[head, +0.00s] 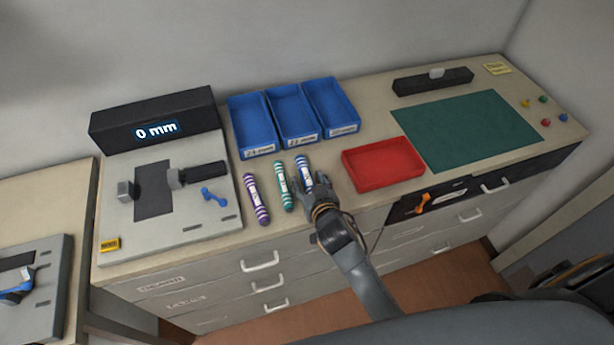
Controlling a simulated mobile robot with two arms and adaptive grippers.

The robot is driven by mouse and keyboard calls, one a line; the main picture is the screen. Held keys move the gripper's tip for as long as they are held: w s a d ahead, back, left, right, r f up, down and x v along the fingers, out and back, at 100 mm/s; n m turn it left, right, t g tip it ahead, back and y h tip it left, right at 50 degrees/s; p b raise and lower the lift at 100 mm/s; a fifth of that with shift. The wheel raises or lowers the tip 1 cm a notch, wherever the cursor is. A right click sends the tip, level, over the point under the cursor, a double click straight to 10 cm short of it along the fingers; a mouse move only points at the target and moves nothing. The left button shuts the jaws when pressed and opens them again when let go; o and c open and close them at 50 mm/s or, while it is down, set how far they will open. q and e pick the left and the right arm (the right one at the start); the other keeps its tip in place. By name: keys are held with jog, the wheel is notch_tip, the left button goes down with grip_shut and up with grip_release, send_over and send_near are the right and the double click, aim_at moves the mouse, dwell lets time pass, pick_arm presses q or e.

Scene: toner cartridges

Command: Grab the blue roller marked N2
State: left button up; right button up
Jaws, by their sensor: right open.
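Three striped rollers lie side by side near the front of the bench in the head view. The blue roller (303,165) is the rightmost, beside a teal one (281,178) and a purple one (256,199). Its far end shows; the near part is hidden behind my right gripper. My right gripper (308,185) is open at the blue roller's near half, its fingers pointing away from me. I cannot tell whether it touches the roller. The marking on the roller is too small to read. My left gripper is not in view.
Three blue bins (239,122) with labels stand behind the rollers. A red tray (384,186) is close on the right, beside a green mat (425,157). Drawers line the bench front.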

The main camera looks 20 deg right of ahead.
jog(key=shift+s, duration=0.1)
jog(key=shift+c, duration=1)
grip_shut()
jog(key=shift+r, duration=0.15)
